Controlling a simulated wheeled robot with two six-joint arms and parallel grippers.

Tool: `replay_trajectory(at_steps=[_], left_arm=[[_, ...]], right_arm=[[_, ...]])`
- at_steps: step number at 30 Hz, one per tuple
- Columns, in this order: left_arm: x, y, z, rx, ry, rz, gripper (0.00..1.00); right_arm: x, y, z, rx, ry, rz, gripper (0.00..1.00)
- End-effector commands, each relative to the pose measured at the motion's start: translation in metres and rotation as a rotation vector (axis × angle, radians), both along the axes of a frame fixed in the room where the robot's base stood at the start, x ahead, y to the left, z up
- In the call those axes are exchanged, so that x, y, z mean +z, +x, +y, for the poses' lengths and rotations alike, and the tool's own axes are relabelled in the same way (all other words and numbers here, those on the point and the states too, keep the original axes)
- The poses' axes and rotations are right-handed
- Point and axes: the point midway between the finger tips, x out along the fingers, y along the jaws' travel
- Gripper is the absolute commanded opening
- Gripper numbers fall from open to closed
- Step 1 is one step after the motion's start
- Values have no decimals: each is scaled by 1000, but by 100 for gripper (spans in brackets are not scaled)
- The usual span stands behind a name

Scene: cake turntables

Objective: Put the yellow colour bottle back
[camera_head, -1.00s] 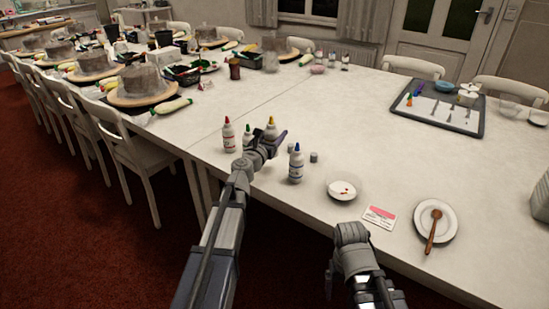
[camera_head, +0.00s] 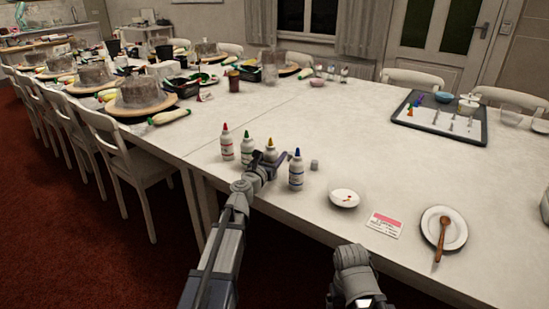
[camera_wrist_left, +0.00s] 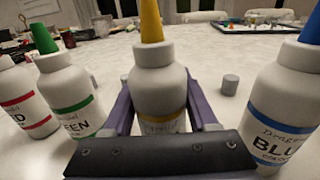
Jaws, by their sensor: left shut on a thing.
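The yellow colour bottle (camera_wrist_left: 158,80), white with a yellow nozzle, is upright between the fingers of my left gripper (camera_wrist_left: 160,120). In the head view the left gripper (camera_head: 268,160) is shut on it, and its yellow tip (camera_head: 270,143) shows above the fingers. The green bottle (camera_head: 247,150) and the red bottle (camera_head: 227,143) stand to its left, and the blue bottle (camera_head: 296,171) stands to its right. I cannot tell whether the yellow bottle's base touches the table. My right gripper is not clearly visible; only the right arm (camera_head: 353,270) shows at the bottom.
A small grey cap (camera_head: 315,165) stands right of the blue bottle. A white bowl (camera_head: 344,198), a card (camera_head: 384,224) and a plate with a wooden spoon (camera_head: 443,230) lie further right. A tray of piping tips (camera_head: 440,118) is at the back right. The table's middle is clear.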

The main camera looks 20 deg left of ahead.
Motion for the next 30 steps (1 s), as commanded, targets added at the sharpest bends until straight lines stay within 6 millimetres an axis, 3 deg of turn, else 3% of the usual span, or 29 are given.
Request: replay_trajectory(at_steps=[4,5,12,25,30], left_arm=[[-5,0,0,0,0,0,37],[-4,0,0,0,0,0,60],[-3,0,0,0,0,0,87],[2,0,0,0,0,0,89],[0,-21,3,1,0,0,89]], right_arm=[[-5,0,0,0,-1,0,89],[-4,0,0,0,-1,0,89],[-3,0,0,0,-1,0,89],[2,0,0,0,0,0,89],[0,0,0,0,0,0,89]])
